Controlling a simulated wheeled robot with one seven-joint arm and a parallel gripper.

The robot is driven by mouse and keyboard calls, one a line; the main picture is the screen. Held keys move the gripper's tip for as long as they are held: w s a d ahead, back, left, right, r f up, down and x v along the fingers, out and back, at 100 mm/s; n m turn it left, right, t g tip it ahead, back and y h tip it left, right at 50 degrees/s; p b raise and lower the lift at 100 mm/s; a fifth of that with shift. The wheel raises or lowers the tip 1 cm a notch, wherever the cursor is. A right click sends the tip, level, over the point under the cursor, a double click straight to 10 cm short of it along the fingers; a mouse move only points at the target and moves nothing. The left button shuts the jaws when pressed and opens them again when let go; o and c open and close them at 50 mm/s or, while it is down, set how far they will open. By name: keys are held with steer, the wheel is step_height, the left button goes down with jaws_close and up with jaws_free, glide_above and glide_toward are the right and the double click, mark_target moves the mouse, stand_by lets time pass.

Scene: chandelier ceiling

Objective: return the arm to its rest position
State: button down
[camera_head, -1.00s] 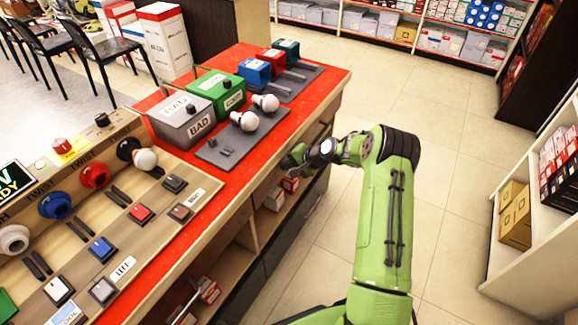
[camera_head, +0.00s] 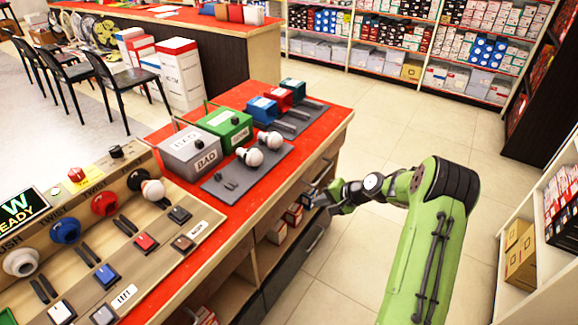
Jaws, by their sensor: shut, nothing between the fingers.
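My green arm rises from the bottom right, bends at a dark joint and reaches left. My gripper (camera_head: 312,196) is at its far end, beside the right side of the red-topped counter (camera_head: 262,192) and a little below its top. It looks small and dark against the open shelf, and I see nothing held in it. The fingers are shut.
The counter carries a grey box (camera_head: 190,150), a green box (camera_head: 226,128), white bulbs (camera_head: 250,157) and a button panel (camera_head: 130,240). A white shelf (camera_head: 540,235) stands at the right. Tiled floor (camera_head: 385,130) is clear between counter and shelves.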

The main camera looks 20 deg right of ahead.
steer(key=s+a+r+n+g+h+p, duration=0.15)
steer(key=s+a+r, duration=0.25)
steer(key=r, duration=0.4)
steer(key=s+a+r+n+h+p, duration=0.1)
steer(key=s+a+r+n+p, duration=0.25)
steer(key=r, duration=0.45)
steer(key=s+a+r+n+g+h+p, duration=0.1)
steer(key=s+a+r+n+h, duration=0.1)
steer(key=s+a+r, duration=0.45)
steer(key=s+r+n+p, duration=0.1)
steer(key=s+r+p, duration=0.1)
steer(key=s+r, duration=0.3)
steer(key=s+r+n+h+p, duration=0.1)
steer(key=s+r, duration=0.4)
steer(key=s, duration=0.9)
steer(key=shift+s+r+n+t+p, duration=0.15)
steer(key=shift+n+t+p, duration=0.2)
steer(key=shift+n+p, duration=0.4)
